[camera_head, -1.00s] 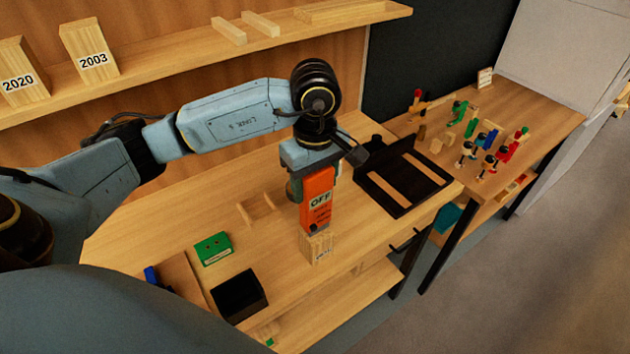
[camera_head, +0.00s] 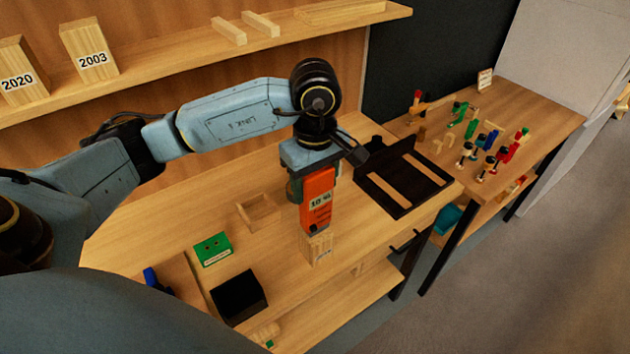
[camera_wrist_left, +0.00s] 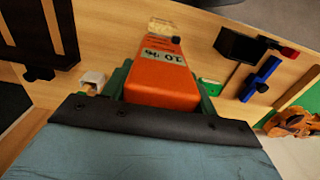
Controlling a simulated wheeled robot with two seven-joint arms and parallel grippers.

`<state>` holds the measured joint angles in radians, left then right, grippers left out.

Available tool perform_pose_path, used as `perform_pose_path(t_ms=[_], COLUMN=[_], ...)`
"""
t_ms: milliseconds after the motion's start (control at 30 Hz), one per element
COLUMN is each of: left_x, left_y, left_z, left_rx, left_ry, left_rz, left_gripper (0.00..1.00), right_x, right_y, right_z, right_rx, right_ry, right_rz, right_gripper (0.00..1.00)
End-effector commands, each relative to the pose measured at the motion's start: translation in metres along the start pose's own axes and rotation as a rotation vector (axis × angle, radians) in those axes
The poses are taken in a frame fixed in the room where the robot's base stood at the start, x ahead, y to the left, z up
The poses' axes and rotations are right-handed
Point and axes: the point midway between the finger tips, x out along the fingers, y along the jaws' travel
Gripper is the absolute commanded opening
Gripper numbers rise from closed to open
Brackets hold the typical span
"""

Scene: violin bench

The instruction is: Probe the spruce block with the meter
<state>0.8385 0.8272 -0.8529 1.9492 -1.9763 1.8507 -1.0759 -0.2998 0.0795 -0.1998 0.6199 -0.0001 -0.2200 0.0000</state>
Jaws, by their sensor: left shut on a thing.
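My left gripper (camera_head: 318,175) is shut on the orange meter (camera_head: 317,212) and holds it upright, its lower end down. The meter's display reads about 10 %. The pale spruce block (camera_head: 319,247) stands on the bench right under the meter, and the meter's lower end is at the block's top; the pins are hidden. In the left wrist view the meter (camera_wrist_left: 162,80) fills the middle, with the block (camera_wrist_left: 165,27) just past its end. My right gripper is not in view.
A wooden tray (camera_head: 271,215), a green box (camera_head: 213,249) and a black open box (camera_head: 237,298) lie to the left on the bench. A black rack (camera_head: 412,207) stands to the right. A side table (camera_head: 545,116) holds several coloured clamps.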

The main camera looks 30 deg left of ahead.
Motion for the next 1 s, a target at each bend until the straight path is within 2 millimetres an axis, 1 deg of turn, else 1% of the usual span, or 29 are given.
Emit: perform_pose_path(t_ms=[33, 167, 800, 900, 1000], left_x=[0.003, -0.003, -0.056, -0.06, -0.06], left_y=[-0.001, -0.001, 0.0, 0.0, 0.0], left_z=[0.001, 0.001, 0.0, 0.0, 0.0], left_rx=[0.002, 0.002, 0.001, 0.001, 0.001], left_ry=[-0.003, -0.003, 0.0, -0.001, -0.001], left_rz=[-0.007, -0.007, -0.001, -0.002, -0.002], left_gripper=[0.14, 0.14, 0.14, 0.14, 0.14], right_x=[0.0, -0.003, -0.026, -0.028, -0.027], right_y=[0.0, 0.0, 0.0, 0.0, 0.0], right_z=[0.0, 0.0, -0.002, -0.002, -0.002], right_rx=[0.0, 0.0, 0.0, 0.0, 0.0], right_ry=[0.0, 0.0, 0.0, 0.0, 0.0], right_rz=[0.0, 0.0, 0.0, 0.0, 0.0], right_gripper=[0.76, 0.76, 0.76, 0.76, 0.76])
